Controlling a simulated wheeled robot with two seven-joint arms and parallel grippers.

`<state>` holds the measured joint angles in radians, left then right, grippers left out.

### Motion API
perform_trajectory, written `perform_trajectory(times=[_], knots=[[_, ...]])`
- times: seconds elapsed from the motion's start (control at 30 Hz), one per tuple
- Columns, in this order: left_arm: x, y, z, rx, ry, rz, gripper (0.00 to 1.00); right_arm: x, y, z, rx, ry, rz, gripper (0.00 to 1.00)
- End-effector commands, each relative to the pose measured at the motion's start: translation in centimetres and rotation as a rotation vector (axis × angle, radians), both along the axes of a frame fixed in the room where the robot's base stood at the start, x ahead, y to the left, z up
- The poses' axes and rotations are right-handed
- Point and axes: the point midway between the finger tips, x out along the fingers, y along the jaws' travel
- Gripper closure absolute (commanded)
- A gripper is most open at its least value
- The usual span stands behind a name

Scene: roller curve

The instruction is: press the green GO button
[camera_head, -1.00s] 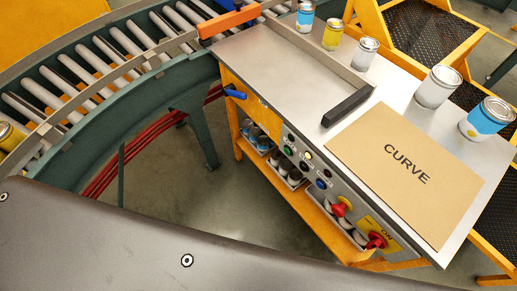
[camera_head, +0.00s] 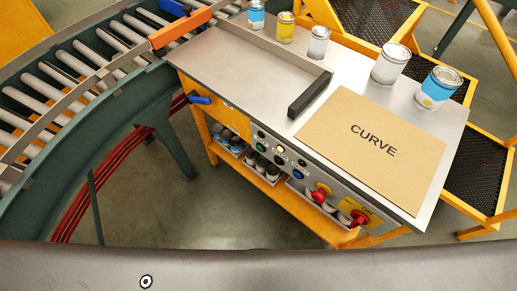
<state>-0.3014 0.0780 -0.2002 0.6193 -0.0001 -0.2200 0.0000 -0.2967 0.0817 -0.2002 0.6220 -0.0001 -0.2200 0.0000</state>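The green button (camera_head: 261,147) sits on the control panel (camera_head: 328,178) along the front face of the metal bench (camera_head: 233,78). A pale button, a blue button (camera_head: 298,174) and dark buttons are close to it. The button labels are too small to read. Neither of my grippers is in view, and nothing covers the green button.
Below the panel is a shelf with cans. Open floor (camera_head: 210,215) lies in front.

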Motion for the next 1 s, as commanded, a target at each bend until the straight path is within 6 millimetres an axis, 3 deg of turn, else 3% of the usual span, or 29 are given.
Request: perform_trajectory(times=[0.03,0.33,1.0], knots=[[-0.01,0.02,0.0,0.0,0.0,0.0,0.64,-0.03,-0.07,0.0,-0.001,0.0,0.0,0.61],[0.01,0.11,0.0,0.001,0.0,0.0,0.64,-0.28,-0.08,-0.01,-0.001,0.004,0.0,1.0],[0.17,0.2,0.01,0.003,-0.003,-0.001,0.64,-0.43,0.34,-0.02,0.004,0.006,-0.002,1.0]])
